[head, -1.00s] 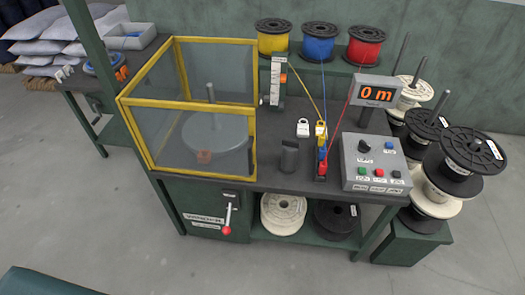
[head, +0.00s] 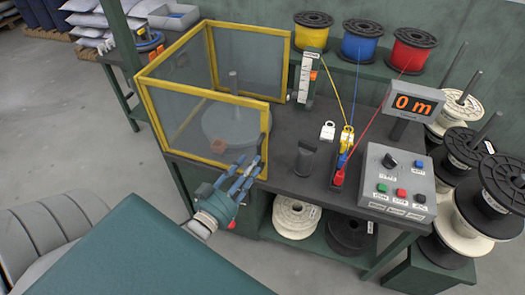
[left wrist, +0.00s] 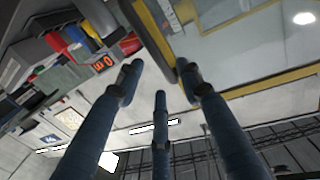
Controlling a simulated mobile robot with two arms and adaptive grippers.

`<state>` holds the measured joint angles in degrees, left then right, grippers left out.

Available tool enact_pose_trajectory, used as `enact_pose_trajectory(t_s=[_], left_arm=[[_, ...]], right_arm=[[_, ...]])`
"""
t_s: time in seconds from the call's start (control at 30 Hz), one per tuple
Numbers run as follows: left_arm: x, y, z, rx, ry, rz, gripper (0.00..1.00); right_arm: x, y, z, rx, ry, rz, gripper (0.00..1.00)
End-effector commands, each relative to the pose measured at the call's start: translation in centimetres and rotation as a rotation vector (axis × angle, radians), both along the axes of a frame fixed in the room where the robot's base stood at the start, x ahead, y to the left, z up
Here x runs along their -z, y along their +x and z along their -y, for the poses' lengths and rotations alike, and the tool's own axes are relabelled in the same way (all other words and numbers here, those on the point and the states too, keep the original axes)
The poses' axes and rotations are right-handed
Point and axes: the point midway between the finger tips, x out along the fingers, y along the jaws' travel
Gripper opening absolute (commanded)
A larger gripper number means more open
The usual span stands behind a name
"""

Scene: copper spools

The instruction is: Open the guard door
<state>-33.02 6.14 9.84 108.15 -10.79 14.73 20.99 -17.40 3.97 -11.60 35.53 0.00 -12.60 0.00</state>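The guard is a box of yellow-framed clear panels on the bench. Its front panel, the guard door (head: 190,122), stands closed across the front. A dark upright handle (head: 263,145) is at the door's right edge. My left gripper (head: 244,172) has blue fingers and is in front of the door's lower right corner, just below the handle. In the left wrist view its three fingers (left wrist: 160,85) are spread and empty. The door's yellow frame (left wrist: 255,83) and a dark bar run close by the right fingertip. Contact cannot be told. My right gripper is out of view.
Inside the guard is a grey disc (head: 230,124) with an upright rod. Colored spools (head: 362,40) stand on the back shelf.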

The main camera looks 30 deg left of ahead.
Motion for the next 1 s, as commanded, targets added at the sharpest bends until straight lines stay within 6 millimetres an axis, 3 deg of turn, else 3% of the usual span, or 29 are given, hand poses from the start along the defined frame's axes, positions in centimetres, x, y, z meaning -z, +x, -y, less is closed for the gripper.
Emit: enact_pose_trajectory(t_s=[0.1,0.3,0.73,0.9,1.0], left_arm=[[-0.3,2.5,-0.1,0.0,-0.001,0.003,0.37],[-0.1,5.2,-0.2,0.0,-0.001,-0.001,0.37],[0.1,6.2,-0.2,0.0,-0.001,-0.002,0.37],[0.1,6.1,-0.2,0.0,-0.001,-0.002,0.03],[0.1,6.1,-0.2,0.0,-0.001,-0.002,0.0]], right_arm=[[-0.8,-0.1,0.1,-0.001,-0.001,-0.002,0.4],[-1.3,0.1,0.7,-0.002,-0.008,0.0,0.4],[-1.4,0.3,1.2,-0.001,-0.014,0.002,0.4],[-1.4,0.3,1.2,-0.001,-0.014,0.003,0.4],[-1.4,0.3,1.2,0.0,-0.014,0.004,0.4]])
